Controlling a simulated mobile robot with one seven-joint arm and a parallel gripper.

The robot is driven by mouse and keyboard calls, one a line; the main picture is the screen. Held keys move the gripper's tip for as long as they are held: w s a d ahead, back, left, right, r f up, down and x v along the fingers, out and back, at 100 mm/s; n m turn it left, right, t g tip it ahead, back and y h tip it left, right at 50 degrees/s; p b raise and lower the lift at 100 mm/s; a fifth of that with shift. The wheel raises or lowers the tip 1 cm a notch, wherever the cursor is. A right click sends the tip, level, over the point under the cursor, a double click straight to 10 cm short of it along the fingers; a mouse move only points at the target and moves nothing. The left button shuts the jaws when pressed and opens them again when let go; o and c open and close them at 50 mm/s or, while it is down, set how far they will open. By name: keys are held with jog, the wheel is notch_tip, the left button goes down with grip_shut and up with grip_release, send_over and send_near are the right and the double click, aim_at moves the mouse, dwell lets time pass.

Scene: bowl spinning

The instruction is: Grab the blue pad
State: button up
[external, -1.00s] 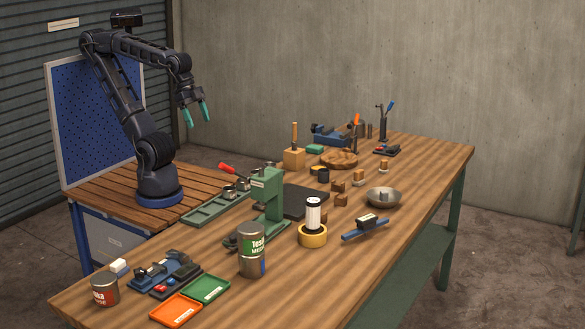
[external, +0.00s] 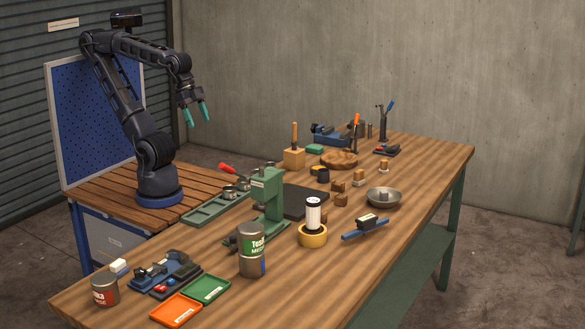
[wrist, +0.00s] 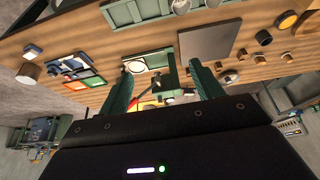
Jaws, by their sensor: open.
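My gripper (external: 197,113) has teal fingers and is open and empty. It hangs high in the air at the back left, well away from the table objects. In the wrist view its open fingers (wrist: 161,70) point out over the table. No blue pad shows clearly in the external view; a small blue patch (external: 263,267) shows at the lower right edge of the tin, and I cannot tell what it belongs to.
A tin (external: 251,256) stands by the green tray (external: 209,289) and orange tray (external: 176,311). A green press (external: 268,205) rises mid-table.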

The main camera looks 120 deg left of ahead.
jog(key=w+d+f+m, duration=0.3)
jog(key=w+d+m, duration=0.2)
jog(key=w+d, duration=0.45)
jog(key=m+g+h, duration=0.4)
jog(key=m+h, duration=0.1)
jog(key=m, duration=0.7)
send_near(119, 261)
jog(key=d, duration=0.1)
jog(key=shift+y, duration=0.3)
jog(key=x, duration=0.4)
jog(key=shift+s+d, duration=0.1)
jog(key=shift+s, duration=0.05)
jog(key=shift+a+x, duration=0.2)
jog(key=shift+x, duration=2.95)
jog(key=c, duration=1.1)
